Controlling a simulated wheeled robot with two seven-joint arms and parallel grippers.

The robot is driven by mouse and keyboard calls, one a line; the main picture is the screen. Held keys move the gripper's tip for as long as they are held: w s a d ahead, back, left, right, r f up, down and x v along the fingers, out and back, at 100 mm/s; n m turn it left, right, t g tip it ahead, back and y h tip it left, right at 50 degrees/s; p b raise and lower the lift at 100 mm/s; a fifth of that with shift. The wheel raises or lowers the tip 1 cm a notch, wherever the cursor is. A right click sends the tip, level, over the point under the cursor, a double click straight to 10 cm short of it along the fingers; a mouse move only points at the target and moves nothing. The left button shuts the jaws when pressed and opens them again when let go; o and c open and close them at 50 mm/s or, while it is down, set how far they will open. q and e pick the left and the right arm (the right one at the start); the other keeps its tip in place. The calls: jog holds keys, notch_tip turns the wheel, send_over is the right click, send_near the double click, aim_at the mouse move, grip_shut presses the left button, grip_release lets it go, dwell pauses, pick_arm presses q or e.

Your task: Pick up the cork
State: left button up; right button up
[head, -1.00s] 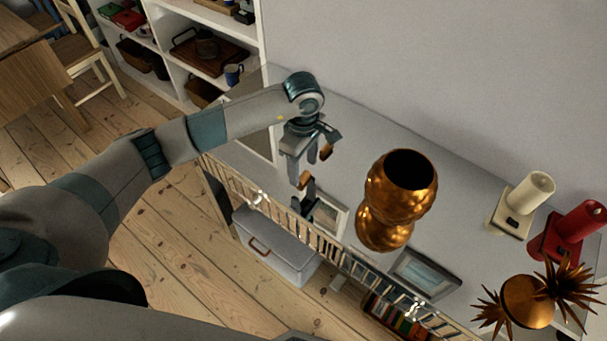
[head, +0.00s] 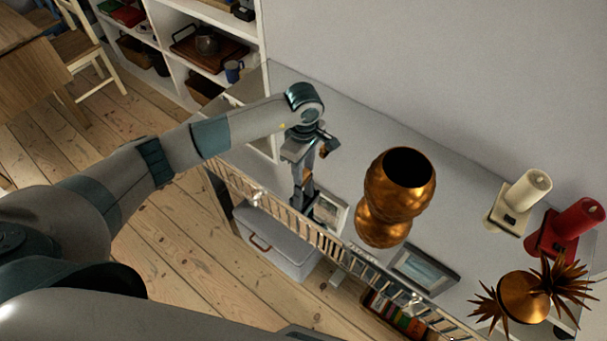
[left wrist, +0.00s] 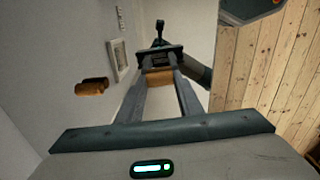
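My left gripper (head: 305,180) reaches down over the grey cabinet top, its two grey fingers close together. A small orange-brown block, the cork (left wrist: 158,77), sits between the fingertips in the left wrist view and touches both fingers. A sliver of it shows in the head view (head: 307,173), mostly hidden by the fingers. A second small brown piece (left wrist: 92,86) lies apart, left of the fingers in the left wrist view. A dark object with a stem (left wrist: 160,53) is just beyond the fingertips. My right gripper is in neither view.
A tall copper vase (head: 398,190) stands right of the gripper. Picture frames (head: 328,212) lie along the cabinet's front edge. The wall is behind.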

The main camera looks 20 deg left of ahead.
aim_at(304, 173)
pick_arm(q)
jog(key=shift+r, duration=0.15)
jog(key=shift+c, duration=0.2)
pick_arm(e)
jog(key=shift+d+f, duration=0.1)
